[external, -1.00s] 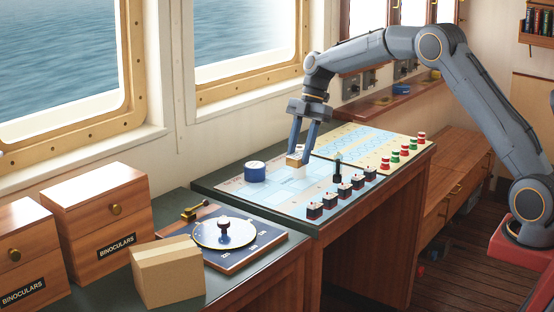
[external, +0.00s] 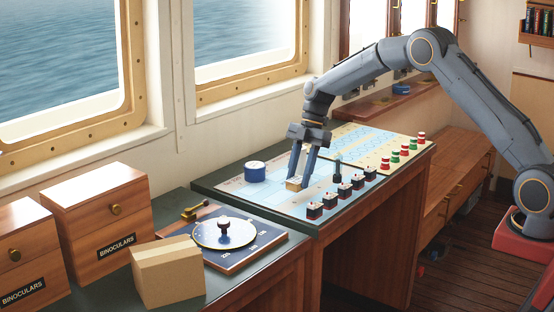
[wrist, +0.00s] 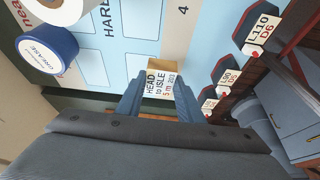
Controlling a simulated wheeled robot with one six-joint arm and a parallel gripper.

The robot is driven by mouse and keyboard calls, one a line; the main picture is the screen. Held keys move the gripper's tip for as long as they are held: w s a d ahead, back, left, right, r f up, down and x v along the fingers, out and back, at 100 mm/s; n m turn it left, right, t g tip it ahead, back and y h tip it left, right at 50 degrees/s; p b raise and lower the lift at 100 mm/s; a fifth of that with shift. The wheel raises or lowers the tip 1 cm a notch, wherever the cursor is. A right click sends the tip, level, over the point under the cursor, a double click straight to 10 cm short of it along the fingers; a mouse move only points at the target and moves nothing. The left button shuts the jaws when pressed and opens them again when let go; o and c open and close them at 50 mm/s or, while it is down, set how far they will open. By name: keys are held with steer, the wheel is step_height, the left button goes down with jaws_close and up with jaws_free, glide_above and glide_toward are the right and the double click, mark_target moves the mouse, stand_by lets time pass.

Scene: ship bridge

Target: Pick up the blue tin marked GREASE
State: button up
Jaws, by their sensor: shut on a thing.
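The blue tin (external: 255,171) stands on the chart at the back left of my gripper in the external view. In the wrist view the blue tin marked GREASE (wrist: 47,48) is at the upper left, apart from my fingers. My gripper (external: 300,178) is shut on a small wooden block (external: 294,185) low over the chart. In the wrist view my gripper (wrist: 158,92) has a finger on each side of the block (wrist: 158,78), whose white label reads HEAD to ISLE. Whether the block touches the chart I cannot tell.
Several black blocks with labels (external: 330,201) stand along the chart's front edge. A dark upright piece (external: 338,172) stands right of my gripper. Red and green pieces (external: 397,156) stand farther right. A round dial (external: 224,233) and a cardboard box (external: 167,272) are at front left.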

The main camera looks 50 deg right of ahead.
steer(key=shift+f, duration=1.15)
steer(key=shift+f, duration=0.1)
steer(key=o, duration=1)
steer(key=shift+o, duration=0.2)
steer(key=shift+p, duration=0.35)
